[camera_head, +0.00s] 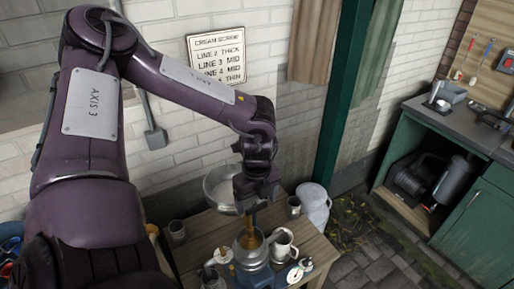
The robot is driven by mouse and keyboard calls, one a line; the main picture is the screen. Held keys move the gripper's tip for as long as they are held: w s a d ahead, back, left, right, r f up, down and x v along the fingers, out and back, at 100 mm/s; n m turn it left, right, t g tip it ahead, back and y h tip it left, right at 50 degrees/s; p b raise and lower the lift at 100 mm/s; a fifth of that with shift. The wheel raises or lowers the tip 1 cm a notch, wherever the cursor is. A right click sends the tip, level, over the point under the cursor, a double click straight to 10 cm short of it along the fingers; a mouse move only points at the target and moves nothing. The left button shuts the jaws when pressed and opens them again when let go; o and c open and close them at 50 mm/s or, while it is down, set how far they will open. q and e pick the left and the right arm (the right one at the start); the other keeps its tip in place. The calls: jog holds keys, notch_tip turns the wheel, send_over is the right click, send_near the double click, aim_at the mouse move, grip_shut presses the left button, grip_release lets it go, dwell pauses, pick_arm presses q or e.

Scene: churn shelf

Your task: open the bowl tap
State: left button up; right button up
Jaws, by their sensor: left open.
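A wide metal bowl (219,187) stands above the wooden table, partly hidden behind my left gripper. My left gripper (252,208) points down at the bowl's right side, and its jaws are open. A brass-coloured part (250,238) shows just below the jaws, above a blue-grey machine body (254,265). I cannot make out the bowl tap; the gripper covers that area. I cannot tell whether the jaws touch anything. My right gripper is out of view.
A green post (343,90) rises at the back; green cabinets (478,232) stand right.

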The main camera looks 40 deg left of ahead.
pick_arm(q)
jog(key=shift+f, duration=0.45)
jog(key=shift+s, duration=0.1)
jog(key=c, duration=1)
jog(key=shift+d+f+m+b, duration=0.15)
jog(key=shift+m+b, duration=0.35)
jog(key=shift+b, duration=0.35)
jog(key=shift+s+d+r+m+b, duration=0.15)
jog(key=shift+s+m+b, duration=0.3)
jog(key=shift+m+b, duration=1.85)
jog(key=shift+s+d+m+b, duration=0.4)
jog(key=shift+m+b, duration=0.95)
jog(key=shift+m, duration=1.95)
jog(key=shift+s+d+r+m+b, duration=0.1)
jog(key=shift+s+m+b, duration=0.4)
jog(key=shift+m+b, duration=1.8)
jog(key=shift+m+p, duration=0.5)
jog(key=shift+m, duration=0.2)
